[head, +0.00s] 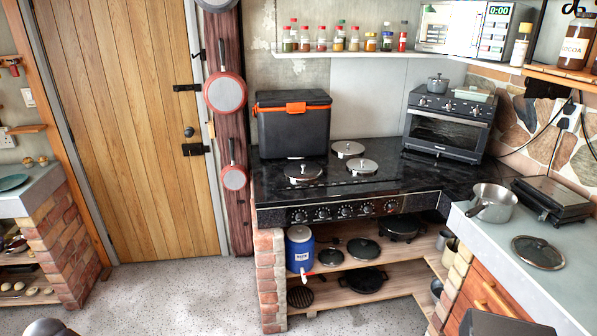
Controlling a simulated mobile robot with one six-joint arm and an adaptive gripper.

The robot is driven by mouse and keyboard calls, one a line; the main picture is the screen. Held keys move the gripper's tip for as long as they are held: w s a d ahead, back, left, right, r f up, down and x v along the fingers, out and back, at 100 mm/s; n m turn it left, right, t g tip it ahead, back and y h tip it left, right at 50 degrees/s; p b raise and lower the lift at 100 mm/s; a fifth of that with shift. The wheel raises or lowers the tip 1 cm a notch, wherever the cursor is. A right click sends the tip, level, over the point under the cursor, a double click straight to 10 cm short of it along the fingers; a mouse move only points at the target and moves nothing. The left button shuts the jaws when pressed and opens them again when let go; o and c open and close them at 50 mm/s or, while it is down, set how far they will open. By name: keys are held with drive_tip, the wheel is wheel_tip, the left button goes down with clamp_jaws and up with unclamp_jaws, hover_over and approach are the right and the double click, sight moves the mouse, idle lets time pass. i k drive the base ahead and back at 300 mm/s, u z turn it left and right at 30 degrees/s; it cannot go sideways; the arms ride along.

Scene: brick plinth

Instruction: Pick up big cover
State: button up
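Several round covers are in the head view, and I cannot tell for sure which one is the big cover. A glass cover with a dark rim and knob (538,252) lies flat on the right counter, near a steel saucepan (493,204). Three silvery round covers lie on the black stove top: a front left one (303,172), a back one (348,148) and a right one (362,167). Dark covers lie on the shelves below: a larger one (364,248) and a smaller one (330,257) on the upper board. My gripper is not recognisable in this view.
A black cooler box (293,125) and a toaster oven (449,123) stand at the back of the stove counter. A blue jug (299,250) and dark pans fill the shelves. A black grill (553,197) sits on the right counter (520,290). The speckled floor (180,295) is mostly clear.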

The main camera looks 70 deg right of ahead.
sight(303, 172)
drive_tip(key=z, duration=0.1)
drive_tip(key=i, duration=0.95)
drive_tip(key=z, duration=0.4)
drive_tip(key=i, duration=0.95)
drive_tip(key=z, duration=0.75)
drive_tip(key=i, duration=0.55)
drive_tip(key=z, duration=1)
drive_tip(key=i, duration=0.75)
drive_tip(key=z, duration=0.4)
